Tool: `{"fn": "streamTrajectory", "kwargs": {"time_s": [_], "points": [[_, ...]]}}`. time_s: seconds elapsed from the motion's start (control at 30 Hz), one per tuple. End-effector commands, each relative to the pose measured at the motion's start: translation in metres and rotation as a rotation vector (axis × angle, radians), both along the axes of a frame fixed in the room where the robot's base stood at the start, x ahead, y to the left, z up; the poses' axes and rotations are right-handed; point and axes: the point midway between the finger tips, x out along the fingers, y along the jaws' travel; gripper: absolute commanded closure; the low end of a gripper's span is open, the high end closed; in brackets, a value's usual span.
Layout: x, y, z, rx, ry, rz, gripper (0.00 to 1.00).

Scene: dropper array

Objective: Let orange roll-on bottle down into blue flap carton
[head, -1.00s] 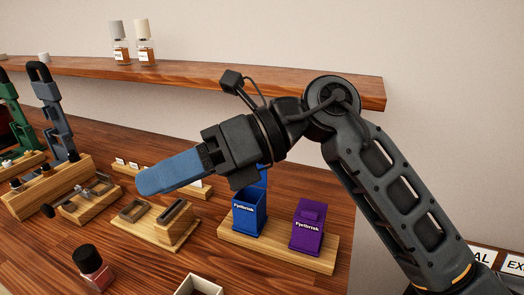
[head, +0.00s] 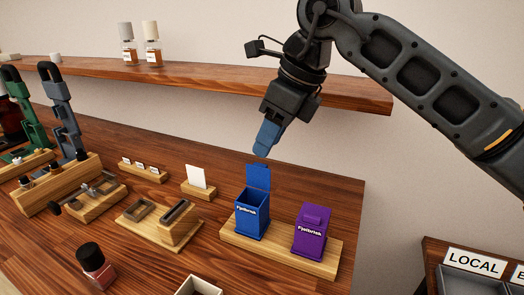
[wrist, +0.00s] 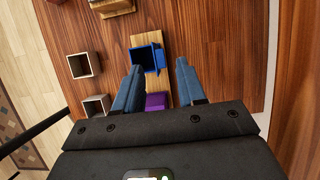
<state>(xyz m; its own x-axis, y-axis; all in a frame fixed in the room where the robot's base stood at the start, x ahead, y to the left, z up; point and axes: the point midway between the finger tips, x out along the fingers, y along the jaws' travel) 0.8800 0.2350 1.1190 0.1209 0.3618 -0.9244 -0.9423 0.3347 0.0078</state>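The blue flap carton (head: 252,217) stands upright on a wooden base, with its flap (head: 258,177) raised at the back. In the wrist view its open top (wrist: 146,58) shows a dark inside, and I cannot tell what is in it. My gripper (head: 262,149) points down above and behind the carton, apart from it. In the wrist view my gripper (wrist: 160,66) has its two blue fingers spread, with nothing seen between them. I cannot make out an orange roll-on bottle in either view.
A closed purple carton (head: 311,232) shares the wooden base (head: 285,257) beside the blue one. A red bottle with a black cap (head: 93,266) stands at front left. A wall shelf (head: 220,75) bears two bottles. A white card (head: 196,177) stands in a wooden holder.

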Motion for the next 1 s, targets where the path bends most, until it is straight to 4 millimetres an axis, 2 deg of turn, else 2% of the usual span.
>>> {"fn": "streamTrajectory", "kwargs": {"time_s": [0.1,0.3,0.63,1.0], "points": [[0.001,0.007,-0.017,0.001,0.004,0.001,0.6],[0.004,0.014,-0.035,0.002,0.001,0.001,0.6],[0.004,0.016,-0.039,0.001,0.0,0.001,0.6],[0.004,0.016,-0.039,0.001,0.0,0.001,0.94]]}}
